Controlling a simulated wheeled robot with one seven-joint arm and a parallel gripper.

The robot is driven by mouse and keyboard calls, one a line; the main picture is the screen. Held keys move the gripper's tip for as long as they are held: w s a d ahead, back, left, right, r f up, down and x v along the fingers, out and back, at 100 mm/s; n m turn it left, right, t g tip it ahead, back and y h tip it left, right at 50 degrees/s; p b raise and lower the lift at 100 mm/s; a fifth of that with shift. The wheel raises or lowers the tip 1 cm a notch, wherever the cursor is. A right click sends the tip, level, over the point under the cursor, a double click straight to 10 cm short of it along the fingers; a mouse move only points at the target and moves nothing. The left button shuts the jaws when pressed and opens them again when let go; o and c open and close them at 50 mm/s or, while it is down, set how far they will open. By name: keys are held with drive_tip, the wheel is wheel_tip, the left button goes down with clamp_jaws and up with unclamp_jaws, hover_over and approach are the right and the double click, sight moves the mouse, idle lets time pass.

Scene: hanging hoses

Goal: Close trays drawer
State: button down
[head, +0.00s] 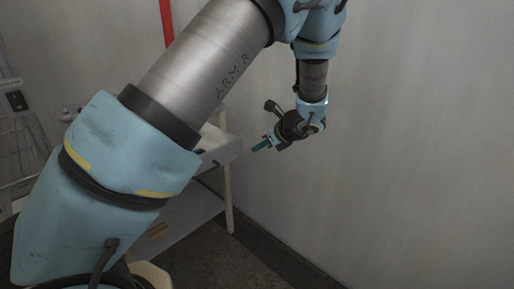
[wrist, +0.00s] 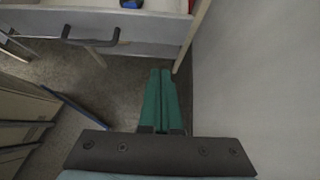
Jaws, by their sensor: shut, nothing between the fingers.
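A pale drawer (head: 226,152) juts out beside a wooden leg in the head view, partly hidden behind my arm. In the wrist view its front (wrist: 150,28) runs along the top, with a dark bar handle (wrist: 90,42) on it. Above the front edge I see part of its inside, so it stands open by an amount I cannot tell. My gripper (head: 259,147) is just right of the drawer in the head view. In the wrist view its green fingers (wrist: 161,80) are together and empty, apart from the handle and to its right.
A plain wall (head: 400,120) is close on the right. A lower shelf (head: 185,215) and a wooden leg (head: 228,198) stand below the drawer. A blue and red item (wrist: 131,3) lies in the drawer. A wire rack (head: 20,150) is at the left.

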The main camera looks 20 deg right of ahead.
sight(233, 153)
drive_tip(key=x, duration=0.3)
drive_tip(key=r+p+x, duration=0.1)
drive_tip(key=x, duration=0.2)
drive_tip(key=w+p+x, duration=0.1)
drive_tip(key=x, duration=0.3)
drive_tip(key=shift+w+a+r, duration=0.1)
drive_tip(key=shift+a+r, duration=0.25)
drive_tip(key=shift+a, duration=0.05)
drive_tip(key=shift+w+a+f, duration=0.15)
drive_tip(key=shift+w+a, duration=0.05)
drive_tip(key=shift+w, duration=0.3)
